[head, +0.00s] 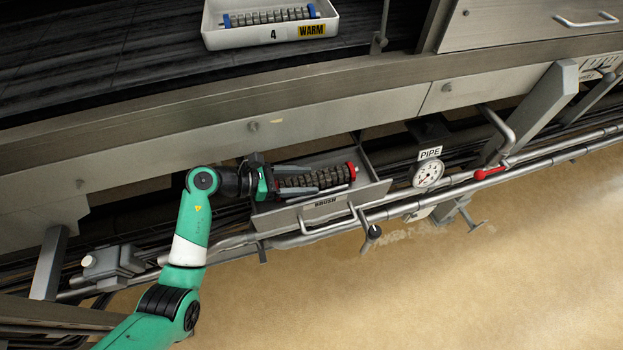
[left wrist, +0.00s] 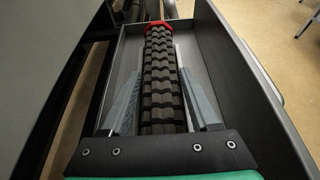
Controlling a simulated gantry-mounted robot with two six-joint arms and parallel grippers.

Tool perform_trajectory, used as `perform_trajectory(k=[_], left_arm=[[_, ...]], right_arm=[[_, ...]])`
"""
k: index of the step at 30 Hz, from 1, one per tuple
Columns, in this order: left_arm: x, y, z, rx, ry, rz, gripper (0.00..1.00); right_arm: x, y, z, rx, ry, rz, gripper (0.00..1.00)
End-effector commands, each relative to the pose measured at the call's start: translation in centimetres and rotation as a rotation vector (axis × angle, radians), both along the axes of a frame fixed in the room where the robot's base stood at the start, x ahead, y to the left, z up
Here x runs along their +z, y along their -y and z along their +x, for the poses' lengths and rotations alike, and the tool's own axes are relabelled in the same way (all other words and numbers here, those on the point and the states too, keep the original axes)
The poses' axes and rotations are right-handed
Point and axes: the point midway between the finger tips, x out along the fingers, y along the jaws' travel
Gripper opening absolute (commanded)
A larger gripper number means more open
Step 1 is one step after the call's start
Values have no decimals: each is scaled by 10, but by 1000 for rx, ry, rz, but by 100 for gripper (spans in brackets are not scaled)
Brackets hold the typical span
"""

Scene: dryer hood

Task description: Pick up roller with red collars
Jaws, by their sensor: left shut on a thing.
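The roller with red collars (head: 309,180) is a dark ridged cylinder in an open drawer (head: 377,190) below the machine's edge. Its red end collar (head: 353,168) shows at the right in the head view. In the left wrist view the roller (left wrist: 161,80) runs away from me along the drawer, with a red collar (left wrist: 158,26) at its far end. My left gripper (head: 319,181) reaches in from the left and is shut on the roller, with one finger along each side. The left wrist view shows both fingers (left wrist: 162,92) against it. Its near end is hidden by the gripper. My right gripper is not in view.
A white tray (head: 272,35) marked "4 WARM" holds a blue-collared roller (head: 270,17) on the dark surface above. Pipes (head: 405,208), a gauge labelled "PIPE" (head: 428,173) and a red-handled lever (head: 490,173) lie right of the drawer. The floor (head: 450,290) in front is clear.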

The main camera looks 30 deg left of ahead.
Motion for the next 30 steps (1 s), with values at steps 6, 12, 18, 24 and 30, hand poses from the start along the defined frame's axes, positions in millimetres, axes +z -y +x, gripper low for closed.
perform_trajectory(k=[6, 12, 18, 24, 30], left_arm=[[10, 0, 0, -1, 3, 0, 0], [45, 1, -3, 0, 4, 1, 0], [102, 10, -47, -1, 4, 1, 0], [121, 22, -102, 1, -2, -1, 0], [130, 28, -131, 0, 0, -1, 0]], right_arm=[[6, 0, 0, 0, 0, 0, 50], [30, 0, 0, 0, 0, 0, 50], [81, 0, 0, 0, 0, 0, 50], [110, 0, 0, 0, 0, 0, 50], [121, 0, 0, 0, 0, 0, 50]])
